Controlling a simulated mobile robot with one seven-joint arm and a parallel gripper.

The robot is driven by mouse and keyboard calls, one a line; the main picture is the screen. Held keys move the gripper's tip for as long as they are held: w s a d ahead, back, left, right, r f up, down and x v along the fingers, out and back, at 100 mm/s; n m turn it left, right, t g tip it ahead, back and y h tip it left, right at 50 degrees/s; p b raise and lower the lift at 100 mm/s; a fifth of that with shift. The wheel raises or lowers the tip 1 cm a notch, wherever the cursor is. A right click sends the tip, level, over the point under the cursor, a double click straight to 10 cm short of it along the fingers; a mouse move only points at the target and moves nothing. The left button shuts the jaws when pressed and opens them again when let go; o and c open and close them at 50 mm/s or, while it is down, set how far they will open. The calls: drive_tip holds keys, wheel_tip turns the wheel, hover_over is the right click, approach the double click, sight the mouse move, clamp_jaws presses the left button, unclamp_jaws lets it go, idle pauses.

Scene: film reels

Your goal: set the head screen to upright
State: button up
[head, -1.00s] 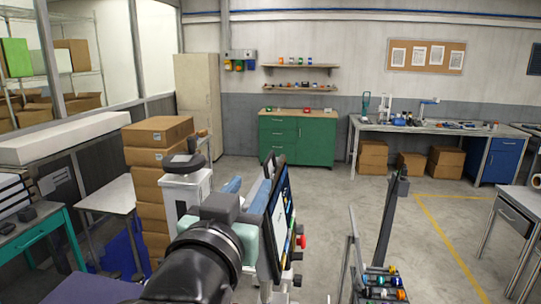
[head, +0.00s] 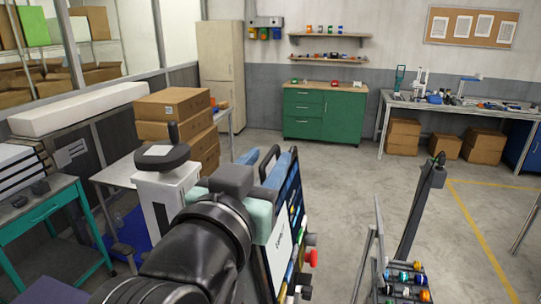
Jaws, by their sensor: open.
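The head screen (head: 283,241) is a dark-framed panel with a white area and coloured marks, seen from its side right of my arm. It looks tilted, though its exact angle is hard to tell. A red knob (head: 312,258) sits at its right edge. My gripper (head: 264,165) shows in the head view at the end of my black arm, with blue finger parts beyond a grey and teal body. It is open, beside the screen's upper left edge. A dark loop shows between the blue parts. Whether anything touches the screen is hidden.
A white post with a black disc top (head: 162,158) stands left of my arm. Stacked cardboard boxes (head: 172,105) are behind it. A rack with coloured spools (head: 405,280) and a dark upright post (head: 420,208) stand right. The floor (head: 350,170) towards the green cabinet (head: 324,113) is clear.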

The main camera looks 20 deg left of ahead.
drive_tip(key=shift+s, duration=0.1)
clamp_jaws()
drive_tip(key=shift+r, duration=0.1)
idle(1.2)
